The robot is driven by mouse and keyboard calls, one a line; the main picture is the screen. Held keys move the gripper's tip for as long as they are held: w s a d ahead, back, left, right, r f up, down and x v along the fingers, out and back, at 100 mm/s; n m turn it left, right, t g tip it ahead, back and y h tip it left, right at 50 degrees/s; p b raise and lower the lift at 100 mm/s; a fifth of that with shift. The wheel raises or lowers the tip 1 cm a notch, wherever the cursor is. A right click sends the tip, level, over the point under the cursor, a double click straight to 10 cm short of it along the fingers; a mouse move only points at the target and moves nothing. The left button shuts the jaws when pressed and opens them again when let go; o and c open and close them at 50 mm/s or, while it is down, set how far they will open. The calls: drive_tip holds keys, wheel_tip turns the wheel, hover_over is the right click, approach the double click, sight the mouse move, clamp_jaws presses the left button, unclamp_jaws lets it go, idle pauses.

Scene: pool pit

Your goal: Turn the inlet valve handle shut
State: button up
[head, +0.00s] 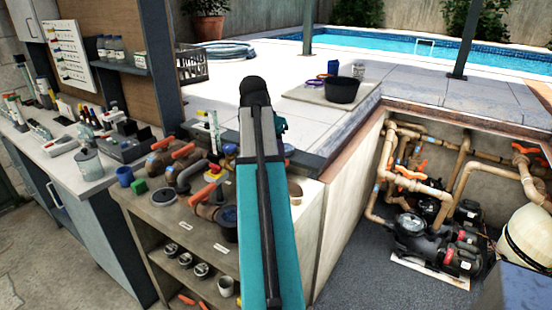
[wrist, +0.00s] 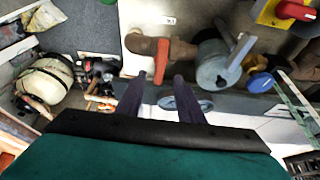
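Several valves with orange handles are in view, and no readable label tells which is the inlet valve. In the wrist view a brown-bodied valve (wrist: 143,46) with an orange handle (wrist: 161,62) lies ahead of my gripper (wrist: 158,88). My gripper is open and empty, its two dark fingers apart, pointing toward that handle; I see no contact. A grey valve (wrist: 212,66) with a grey lever is just right of it. In the head view, orange-handled valves (head: 203,196) sit on the shelf top, and my arm hides the gripper fingers.
The shelf unit (head: 150,232) also carries a green block (head: 138,186) and a blue cup (head: 125,176). Right is a pit with pipes, orange handles (head: 413,173) and a pump (head: 414,230). A workbench (head: 80,175) is left.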

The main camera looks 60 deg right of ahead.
drive_tip(key=b+v, duration=0.1)
drive_tip(key=v, duration=0.5)
drive_tip(key=shift+r, duration=0.35)
drive_tip(key=shift+a, duration=0.15)
